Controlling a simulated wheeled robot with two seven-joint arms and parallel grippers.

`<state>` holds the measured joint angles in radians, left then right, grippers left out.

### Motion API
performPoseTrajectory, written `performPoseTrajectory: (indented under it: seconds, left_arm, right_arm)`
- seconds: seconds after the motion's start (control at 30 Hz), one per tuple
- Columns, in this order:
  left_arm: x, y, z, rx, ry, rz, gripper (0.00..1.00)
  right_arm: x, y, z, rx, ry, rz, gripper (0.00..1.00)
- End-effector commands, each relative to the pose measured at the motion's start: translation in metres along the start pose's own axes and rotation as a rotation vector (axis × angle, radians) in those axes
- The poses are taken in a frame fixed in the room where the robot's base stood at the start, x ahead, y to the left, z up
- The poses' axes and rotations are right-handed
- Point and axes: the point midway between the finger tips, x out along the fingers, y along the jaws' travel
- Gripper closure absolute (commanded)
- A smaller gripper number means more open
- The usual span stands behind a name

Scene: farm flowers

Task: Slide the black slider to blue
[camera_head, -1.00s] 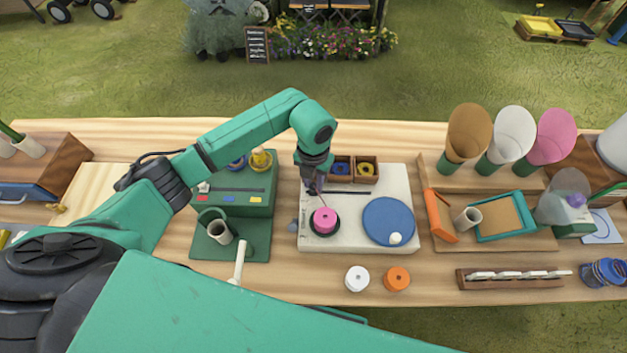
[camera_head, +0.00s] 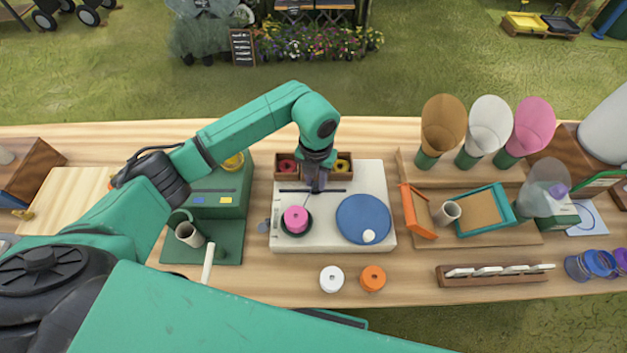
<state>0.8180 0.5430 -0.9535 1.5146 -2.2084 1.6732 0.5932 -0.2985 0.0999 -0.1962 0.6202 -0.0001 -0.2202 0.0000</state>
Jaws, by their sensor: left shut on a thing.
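A white board (camera_head: 348,240) on the table has a dark straight slot (camera_head: 334,191) near its back edge. Behind the slot is a row of small wooden boxes. A red ring (camera_head: 287,166) shows in the left box and a yellow ring (camera_head: 343,166) in the right one. My left gripper (camera_head: 317,189) points down at the slot, about midway along it, and is shut on the slider there. The slider is hidden by the fingers. The gripper also covers the middle of the box row, so the blue ring is hidden. My right gripper is out of view.
A pink spool (camera_head: 295,219) and a blue disc (camera_head: 363,220) are on the board in front of the gripper. A green stand (camera_head: 216,212) is to the left. Paper cones stand at right.

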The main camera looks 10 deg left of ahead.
Motion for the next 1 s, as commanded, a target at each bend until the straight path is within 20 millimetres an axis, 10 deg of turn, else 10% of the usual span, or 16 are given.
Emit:
performPoseTrajectory:
  seconds: [0.13,0.17,0.23,0.67,1.0]
  left_arm:
    - [-0.002,0.0,0.001,-0.001,-0.004,-0.002,1.0]
    - [-0.002,0.0,0.001,-0.001,-0.004,-0.002,0.61]
    - [-0.002,0.0,0.001,-0.001,-0.004,-0.002,0.42]
    - [-0.01,0.0,0.002,-0.001,-0.005,-0.002,0.42]
    - [-0.093,-0.002,0.002,0.001,-0.009,0.001,0.42]
  right_arm:
    - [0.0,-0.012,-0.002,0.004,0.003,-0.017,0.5]
    - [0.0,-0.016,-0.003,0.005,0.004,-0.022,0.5]
    - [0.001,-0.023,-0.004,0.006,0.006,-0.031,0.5]
    - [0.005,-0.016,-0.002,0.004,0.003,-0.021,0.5]
    - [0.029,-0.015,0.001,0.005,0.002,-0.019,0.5]
